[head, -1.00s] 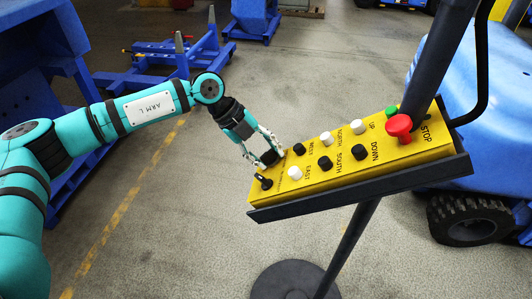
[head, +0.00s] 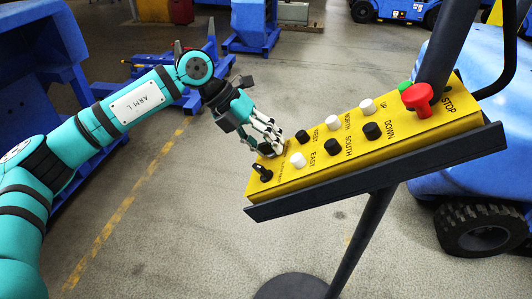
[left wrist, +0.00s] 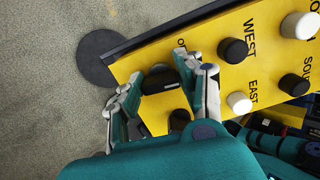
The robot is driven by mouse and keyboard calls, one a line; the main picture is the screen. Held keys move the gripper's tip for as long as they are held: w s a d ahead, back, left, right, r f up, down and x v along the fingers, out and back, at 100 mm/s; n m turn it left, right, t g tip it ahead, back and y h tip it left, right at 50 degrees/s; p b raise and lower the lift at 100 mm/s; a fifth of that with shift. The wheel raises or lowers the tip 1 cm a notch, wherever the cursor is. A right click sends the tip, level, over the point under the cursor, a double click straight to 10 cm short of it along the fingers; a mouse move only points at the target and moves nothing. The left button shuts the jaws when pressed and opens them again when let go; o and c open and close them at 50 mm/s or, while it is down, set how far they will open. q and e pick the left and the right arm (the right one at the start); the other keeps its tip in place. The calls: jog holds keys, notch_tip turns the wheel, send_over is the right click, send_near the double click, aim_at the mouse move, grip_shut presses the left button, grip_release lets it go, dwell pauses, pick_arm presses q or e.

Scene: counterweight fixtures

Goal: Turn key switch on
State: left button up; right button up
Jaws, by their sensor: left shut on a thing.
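The yellow control panel (head: 318,180) has a black switch (head: 262,172) with a raised lever at its near left end. My left gripper (head: 268,149) reaches down to that end from the upper left. In the left wrist view, my left gripper (left wrist: 176,76) is shut on a small black part, seemingly the key switch (left wrist: 161,81), beside partly hidden lettering that starts with O. The fingers mostly hide this part in the head view, so I cannot tell its turn position. A second black switch (left wrist: 179,120) sits close beside the fingers. My right gripper is not in view.
A red STOP button (head: 418,98) is at the far end. A dark post (head: 355,240) supports the panel.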

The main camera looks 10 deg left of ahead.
pick_arm(q)
jog(key=m+b, duration=0.3)
jog(key=shift+f+m, duration=0.15)
jog(key=shift+m, duration=0.15)
jog(key=shift+m+b, duration=0.9)
jog(key=shift+m, duration=0.4)
jog(key=shift+r, duration=0.2)
jog(key=shift+m, duration=0.4)
jog(key=o, duration=1.2)
jog(key=shift+c, duration=0.2)
jog(key=w+v, duration=0.1)
jog(key=v, duration=1.1)
jog(key=shift+s+a, duration=0.2)
jog(key=shift+s, duration=0.15)
jog(key=shift+d+f, duration=0.1)
jog(key=shift+f, duration=0.05)
